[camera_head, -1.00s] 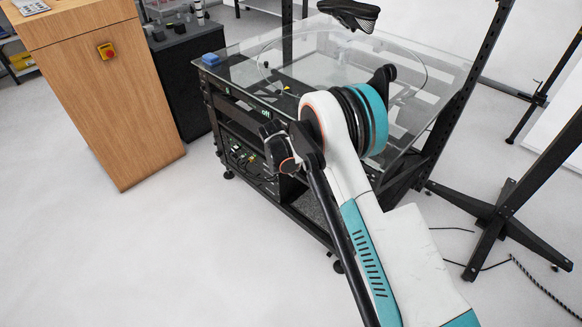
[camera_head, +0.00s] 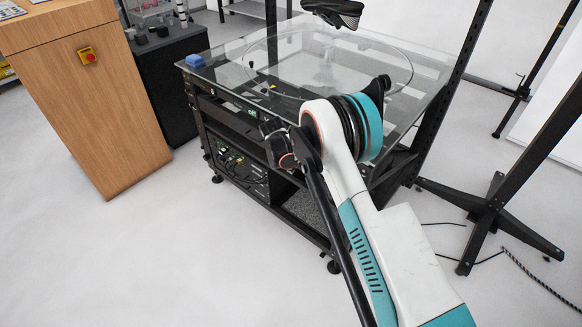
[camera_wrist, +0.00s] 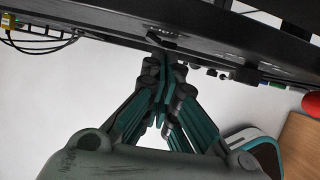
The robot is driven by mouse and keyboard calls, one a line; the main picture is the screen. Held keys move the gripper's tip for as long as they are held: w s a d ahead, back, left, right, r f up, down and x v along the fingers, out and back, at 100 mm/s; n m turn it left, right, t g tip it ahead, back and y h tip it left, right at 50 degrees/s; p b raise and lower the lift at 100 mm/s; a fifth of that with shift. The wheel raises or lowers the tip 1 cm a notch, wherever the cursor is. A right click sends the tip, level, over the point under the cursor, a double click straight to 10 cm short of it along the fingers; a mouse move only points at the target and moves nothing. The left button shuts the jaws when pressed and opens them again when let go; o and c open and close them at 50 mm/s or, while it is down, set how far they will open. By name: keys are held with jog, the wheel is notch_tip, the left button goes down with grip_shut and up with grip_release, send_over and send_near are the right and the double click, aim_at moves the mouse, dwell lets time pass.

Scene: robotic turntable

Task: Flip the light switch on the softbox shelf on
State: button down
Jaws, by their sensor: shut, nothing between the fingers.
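The softbox shelf is a black metal frame (camera_head: 206,118) under a glass top, with equipment on its lower levels. A small lit green readout (camera_head: 252,113), seeming to read "off", shows on its front beside my arm. In the wrist view the shelf's dark front rail (camera_wrist: 100,22) crosses the top. My gripper (camera_wrist: 163,62) is shut and empty, its fingertips at the rail's lower edge, close to a small black part (camera_wrist: 176,41). I cannot tell whether they touch, or whether that part is the light switch. In the head view my arm hides the fingertips.
The glass turntable top (camera_head: 300,62) carries a blue block (camera_head: 194,61) at its left corner, and a dark shoe (camera_head: 335,12) is above it. A wooden cabinet (camera_head: 95,110) with a red button (camera_head: 87,56) stands left. A black stand (camera_head: 490,212) and cables are right. Front-left floor is clear.

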jog(key=shift+w+d+n+y, duration=0.1)
jog(key=shift+d+n+y, duration=0.3)
jog(key=shift+d+n, duration=0.65)
jog(key=shift+a, duration=0.15)
jog(key=shift+w+a, duration=0.15)
